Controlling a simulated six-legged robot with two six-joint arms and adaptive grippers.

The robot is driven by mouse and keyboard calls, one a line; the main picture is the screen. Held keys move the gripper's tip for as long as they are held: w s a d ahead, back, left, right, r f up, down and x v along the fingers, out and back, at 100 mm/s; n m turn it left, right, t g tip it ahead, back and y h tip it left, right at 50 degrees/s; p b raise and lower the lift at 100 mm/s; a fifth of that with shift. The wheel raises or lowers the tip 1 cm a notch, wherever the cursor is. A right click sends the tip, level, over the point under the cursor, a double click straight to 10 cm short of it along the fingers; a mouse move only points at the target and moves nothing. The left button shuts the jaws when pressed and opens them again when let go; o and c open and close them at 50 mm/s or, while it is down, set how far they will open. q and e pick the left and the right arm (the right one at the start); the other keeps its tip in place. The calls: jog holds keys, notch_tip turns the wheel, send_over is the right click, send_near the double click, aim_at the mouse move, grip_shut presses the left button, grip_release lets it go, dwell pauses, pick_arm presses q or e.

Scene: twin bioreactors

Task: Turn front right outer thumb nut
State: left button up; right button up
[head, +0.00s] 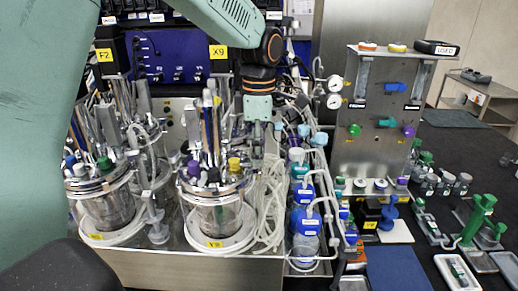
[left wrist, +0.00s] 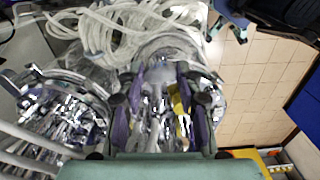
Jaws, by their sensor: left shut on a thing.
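In the left wrist view the two fingers of the left gripper (left wrist: 162,80) reach in among shiny metal fittings of the vessel top. They are shut on a small metal part there, which fits a thumb nut, but its outline is hard to make out. The front right outer thumb nut cannot be told apart clearly in the head view. My right gripper is not in view.
A second vessel (head: 107,195) stands to the left. Coiled clear tubing (head: 270,205) and blue-capped bottles (head: 305,222) crowd the right side. A steel panel (head: 376,130) with valves stands farther right. Tall probes rise from both vessel tops, leaving little room around the gripper.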

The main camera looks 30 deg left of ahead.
pick_arm(q)
jog(key=shift+r, duration=0.1)
jog(key=m, duration=0.8)
jog(key=shift+w+r+m, duration=0.1)
jog(key=shift+m, duration=0.3)
jog(key=m, duration=0.4)
jog(key=shift+m, duration=0.3)
jog(key=m, duration=0.4)
jog(key=shift+r, duration=0.1)
jog(key=shift+m, duration=0.3)
jog(key=o, duration=1.2)
jog(key=shift+f, duration=0.2)
jog(key=shift+c, duration=0.2)
